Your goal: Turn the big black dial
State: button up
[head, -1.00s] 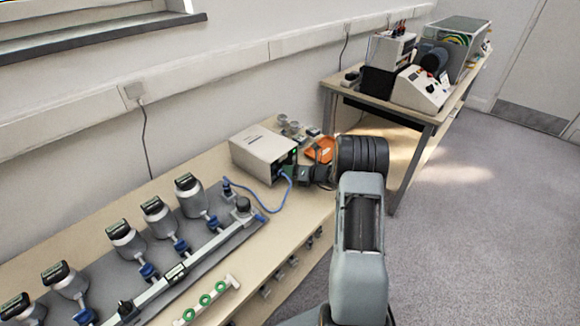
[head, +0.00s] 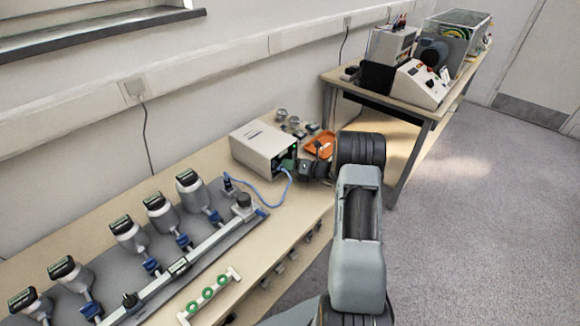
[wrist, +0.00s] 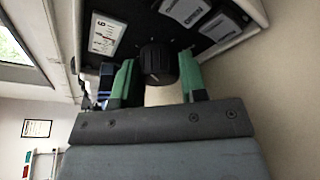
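The big black dial (wrist: 158,62) is on the dark panel of a box, at the top middle of the wrist view. The green fingers of my gripper (wrist: 157,72) are apart, one on each side of the dial and very close to it. I cannot tell whether they press on it. In the head view, the light grey box (head: 262,146) stands on the near bench with its panel facing right. My gripper (head: 312,168) is at that panel, partly hidden by my wrist, and the dial cannot be made out there.
A blue cable (head: 270,203) loops from the panel over the bench (head: 215,163). An orange tray (head: 320,144) lies behind my gripper. A second table (head: 408,106) with instruments stands behind. Floor at right is clear.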

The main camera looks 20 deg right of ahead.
jog(key=shift+o, duration=0.7)
jog(key=v, duration=1.3)
jog(key=shift+s+d+r, duration=0.1)
jog(key=shift+s+d, duration=0.15)
jog(key=shift+s, duration=0.1)
jog(key=shift+o, duration=0.2)
